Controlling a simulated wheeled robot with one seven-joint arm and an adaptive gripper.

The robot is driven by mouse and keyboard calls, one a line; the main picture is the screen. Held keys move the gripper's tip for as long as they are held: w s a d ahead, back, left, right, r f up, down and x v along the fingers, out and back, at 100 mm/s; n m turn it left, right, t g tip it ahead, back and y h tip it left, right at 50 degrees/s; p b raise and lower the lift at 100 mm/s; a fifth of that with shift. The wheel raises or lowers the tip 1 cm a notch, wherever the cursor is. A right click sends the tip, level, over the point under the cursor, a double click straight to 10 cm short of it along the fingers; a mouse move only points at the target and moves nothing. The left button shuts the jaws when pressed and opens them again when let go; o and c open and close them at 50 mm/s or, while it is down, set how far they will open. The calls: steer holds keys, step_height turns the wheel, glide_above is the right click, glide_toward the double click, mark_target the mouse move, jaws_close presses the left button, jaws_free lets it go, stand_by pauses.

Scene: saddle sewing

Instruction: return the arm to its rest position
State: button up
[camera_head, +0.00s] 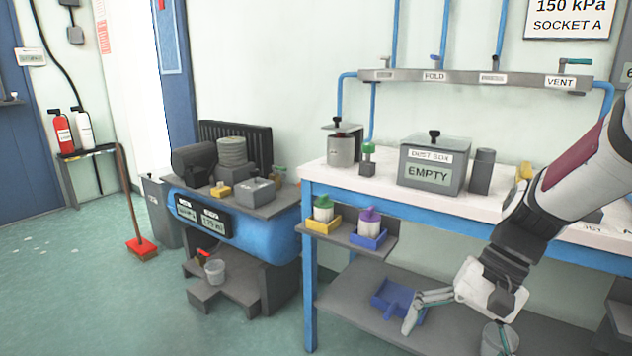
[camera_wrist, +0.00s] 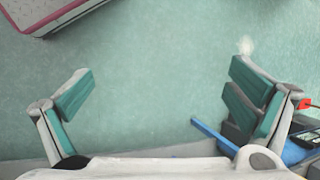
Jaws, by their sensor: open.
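My arm reaches in from the right side of the head view, bent downward in front of the blue-framed workbench (camera_head: 345,184). My gripper (camera_head: 432,312) hangs below the bench top, in front of the lower shelf (camera_head: 350,300), with fingers pointing down and left. In the wrist view my gripper (camera_wrist: 160,105) shows two teal-padded fingers spread wide apart. Nothing is between them, only the green floor (camera_wrist: 150,75) beyond.
The dust box (camera_head: 433,165) stands on the bench top. Yellow and blue trays (camera_head: 368,239) sit on a side ledge. Open floor (camera_head: 60,270) lies left.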

steer(key=s+r+n+t+h, duration=0.1)
steer(key=s+r+n+h, duration=0.25)
steer(key=s, duration=0.75)
steer(key=s+r+n+t+h, duration=0.15)
steer(key=s+r, duration=0.35)
steer(key=s, duration=0.5)
step_height(320, 180, up, 29)
steer(key=t+p, duration=0.3)
steer(key=p, duration=2.4)
steer(key=shift+f+n+t, duration=0.15)
steer(key=shift+n+t, duration=0.15)
steer(key=shift+t, duration=0.05)
